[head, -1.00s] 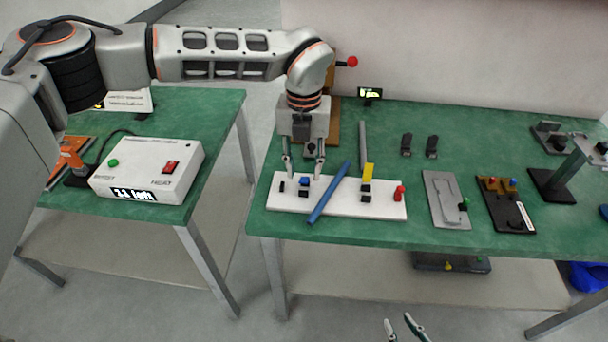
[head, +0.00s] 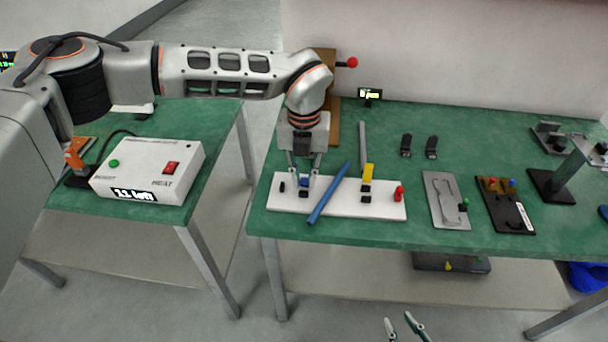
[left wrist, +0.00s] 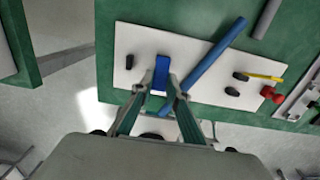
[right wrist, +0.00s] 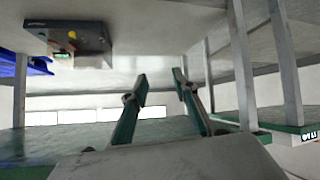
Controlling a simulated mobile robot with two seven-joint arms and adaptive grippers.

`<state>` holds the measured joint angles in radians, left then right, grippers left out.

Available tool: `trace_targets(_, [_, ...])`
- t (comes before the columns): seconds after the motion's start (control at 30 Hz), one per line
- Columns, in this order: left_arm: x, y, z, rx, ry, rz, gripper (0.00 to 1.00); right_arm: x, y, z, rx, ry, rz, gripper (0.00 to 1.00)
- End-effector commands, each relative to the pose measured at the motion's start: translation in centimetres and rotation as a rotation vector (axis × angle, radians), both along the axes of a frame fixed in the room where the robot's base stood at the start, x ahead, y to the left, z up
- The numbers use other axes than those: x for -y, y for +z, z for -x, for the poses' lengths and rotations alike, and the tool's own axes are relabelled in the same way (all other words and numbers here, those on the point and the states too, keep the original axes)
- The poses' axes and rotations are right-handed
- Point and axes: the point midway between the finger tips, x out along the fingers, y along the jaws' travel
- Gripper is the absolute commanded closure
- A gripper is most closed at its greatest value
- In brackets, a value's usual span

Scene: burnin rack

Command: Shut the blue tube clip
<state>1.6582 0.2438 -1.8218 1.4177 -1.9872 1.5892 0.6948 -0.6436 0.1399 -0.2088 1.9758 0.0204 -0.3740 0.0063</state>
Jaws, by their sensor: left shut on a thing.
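The blue tube clip (head: 304,182) sits near the left end of the white board (head: 382,209), beside a small black piece. In the left wrist view the clip (left wrist: 161,72) is a blue block between the fingertips. My left gripper (head: 303,190) points down at the clip and is shut on it. A long blue tube (head: 330,193) lies slantwise over the board, just right of the gripper; whether it touches the clip is unclear. My right gripper (head: 404,327) is open and empty, low in front of the table; its two fingers also stand apart in the right wrist view (right wrist: 159,80).
A yellow clip (head: 368,172) and a red knob (head: 399,193) are on the board's right part. A grey rod (head: 362,145) lies behind. A grey plate (head: 445,199) and a black fixture (head: 506,205) stand to the right. A white heater box (head: 148,170) is on the left table.

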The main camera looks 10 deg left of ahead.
Motion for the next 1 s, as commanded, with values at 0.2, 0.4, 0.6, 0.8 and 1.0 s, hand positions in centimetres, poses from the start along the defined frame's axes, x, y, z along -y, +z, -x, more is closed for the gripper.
trace_targets(0.2, [-0.2,-0.2,0.5,0.133,-0.004,-0.002,1.00,-0.2,1.5,-0.3,0.010,-0.002,-0.011,0.71])
trace_targets(0.4, [-0.1,-0.7,0.7,0.212,-0.001,0.001,1.00,-0.2,0.8,0.1,-0.002,0.000,-0.009,0.71])
trace_targets(0.6, [-0.1,-0.7,0.7,0.222,0.000,0.002,1.00,-0.2,0.5,0.4,-0.010,0.000,-0.008,0.71])
trace_targets(0.8, [-0.1,-0.7,0.7,0.221,0.000,0.002,0.69,-0.2,0.6,0.3,-0.008,0.000,-0.008,0.71])
trace_targets(1.0, [0.0,-0.7,0.8,0.220,-0.001,0.003,0.68,-0.3,1.0,0.1,0.000,0.000,-0.010,0.71])
